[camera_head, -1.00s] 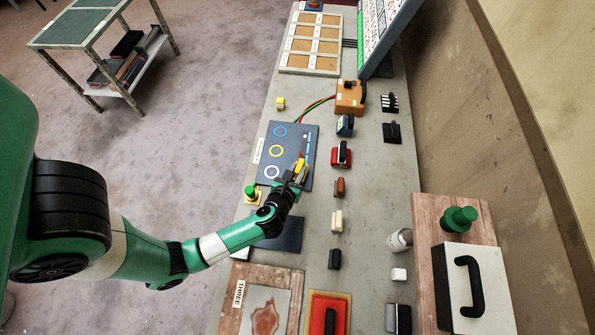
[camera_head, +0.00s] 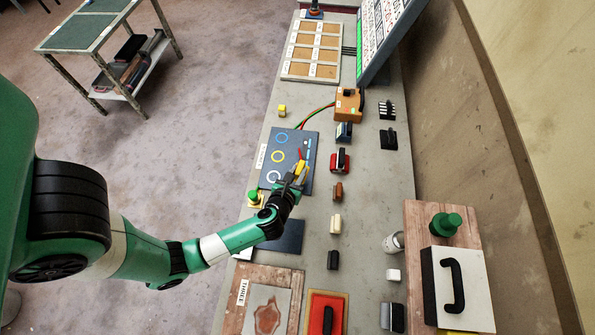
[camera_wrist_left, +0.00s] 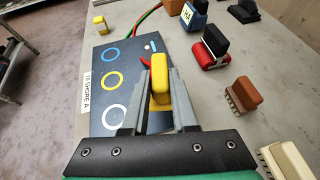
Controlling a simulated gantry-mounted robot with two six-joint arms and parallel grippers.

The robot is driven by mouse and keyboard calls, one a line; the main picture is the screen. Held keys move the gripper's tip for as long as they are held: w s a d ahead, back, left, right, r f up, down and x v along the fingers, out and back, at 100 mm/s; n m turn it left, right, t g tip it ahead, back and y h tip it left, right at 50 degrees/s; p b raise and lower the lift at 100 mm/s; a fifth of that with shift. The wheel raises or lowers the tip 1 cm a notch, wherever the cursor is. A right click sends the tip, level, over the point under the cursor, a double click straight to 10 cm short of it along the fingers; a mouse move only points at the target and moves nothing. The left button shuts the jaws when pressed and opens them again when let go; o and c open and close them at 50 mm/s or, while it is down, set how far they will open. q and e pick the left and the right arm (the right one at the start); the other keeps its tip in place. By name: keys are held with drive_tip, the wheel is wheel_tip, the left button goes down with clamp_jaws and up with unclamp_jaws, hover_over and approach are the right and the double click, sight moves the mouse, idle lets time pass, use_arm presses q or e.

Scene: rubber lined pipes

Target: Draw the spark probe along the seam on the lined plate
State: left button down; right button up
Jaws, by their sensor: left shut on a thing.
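My left gripper (camera_head: 293,182) is shut on a yellow-handled tool (camera_head: 302,168), which I take to be the spark probe. In the left wrist view the yellow handle (camera_wrist_left: 160,80) stands between the grey fingers, with a red part showing just left of it. The tool is over the right half of a dark blue plate (camera_head: 306,143) with blue, yellow and white rings; its label reads like "70 SHORE A". Small light marks lie ahead of the tool on this plate. I cannot tell whether the tip touches it, and no seam is clear. My right gripper is not in view.
An orange box (camera_head: 348,104) with red and green wires stands beyond the plate. A row of small blocks, including a red one (camera_head: 340,160), runs along its right. A green-knobbed item (camera_head: 254,198) is close left of my wrist. A dark plate (camera_head: 287,236) lies nearer.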

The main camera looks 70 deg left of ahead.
use_arm(q)
drive_tip(key=shift+r+p, duration=1.75)
drive_tip(key=shift+r, duration=0.2)
